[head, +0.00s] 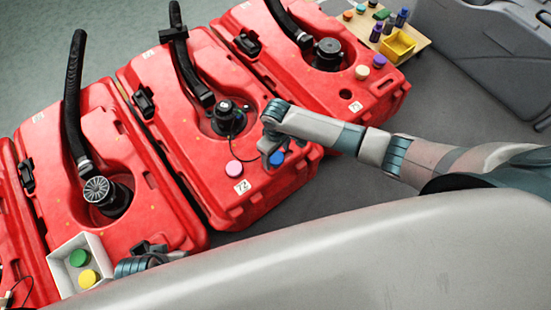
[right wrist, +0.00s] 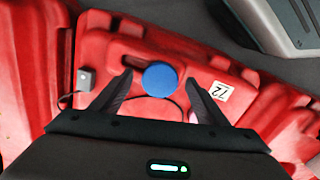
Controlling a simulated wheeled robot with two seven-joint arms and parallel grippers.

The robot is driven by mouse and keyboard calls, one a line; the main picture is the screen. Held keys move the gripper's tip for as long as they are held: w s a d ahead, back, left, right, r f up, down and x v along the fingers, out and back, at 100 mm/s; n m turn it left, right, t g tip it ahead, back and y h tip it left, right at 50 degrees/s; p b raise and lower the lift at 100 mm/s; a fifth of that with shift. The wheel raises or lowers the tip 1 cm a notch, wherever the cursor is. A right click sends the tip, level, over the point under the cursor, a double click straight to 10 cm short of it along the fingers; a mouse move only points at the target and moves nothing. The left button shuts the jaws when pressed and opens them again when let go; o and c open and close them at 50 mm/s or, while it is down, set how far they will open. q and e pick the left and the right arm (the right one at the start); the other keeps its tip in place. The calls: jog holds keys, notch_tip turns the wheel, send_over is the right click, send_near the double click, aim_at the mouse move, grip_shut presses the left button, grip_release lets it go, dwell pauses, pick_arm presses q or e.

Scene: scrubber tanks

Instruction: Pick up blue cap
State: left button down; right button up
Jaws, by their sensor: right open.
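The blue cap (head: 277,158) is a round disc on the front part of the middle red tank (head: 215,195), next to a white label. It also shows in the right wrist view (right wrist: 160,78) as a full blue disc between the two dark fingertips. My right gripper (head: 270,148) reaches in from the right and is over the cap, partly covering it in the head view. In the right wrist view my right gripper (right wrist: 160,80) is open, with a gap on both sides of the cap.
A pink cap (head: 234,168) sits left of the blue one. A white box (head: 62,283) with green and yellow caps stands at the lower left. Purple (head: 379,61) and cream (head: 361,72) caps are on the far tank. A wooden board (head: 415,45) holds small items.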

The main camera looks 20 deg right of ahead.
aim_at(278, 158)
jog(key=shift+f, duration=0.65)
pick_arm(q)
jog(key=shift+w+d+r, duration=0.1)
jog(key=shift+w+d, duration=0.05)
pick_arm(e)
jog(key=c, duration=1.2)
jog(key=shift+r, duration=0.15)
